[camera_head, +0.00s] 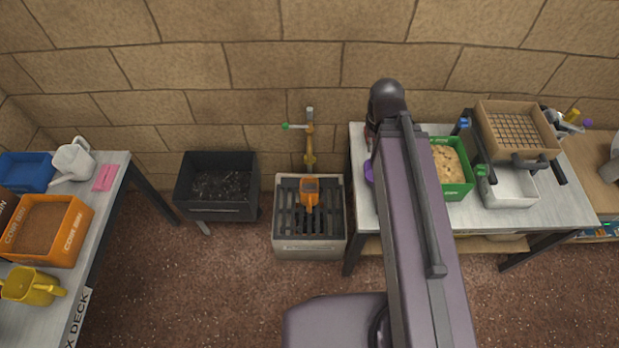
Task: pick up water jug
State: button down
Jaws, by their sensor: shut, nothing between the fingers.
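An orange jug (310,187), which looks like the water jug, stands upright on the slatted grate of a pale grey sink (283,252). It is below a brass tap (310,145). Its opening faces up and its handle seems to point towards me. My gripper does not show; my purple arm reaches up the picture to the right of the sink and may hide it. Nothing is seen touching the jug. A yellow jug-like vessel (32,288) with a handle is on the left table, and a white watering can (72,161) stands farther back there.
A black bin (217,212) stands left of the sink. The right table (505,222) holds a green box (466,188), a white tub (511,200) and a brown gridded tray (490,114). The left table (103,222) bears an orange crate (72,238).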

aim_at(308, 186)
jog(key=u, duration=0.55)
jog(key=k, duration=0.95)
jog(key=z, duration=0.55)
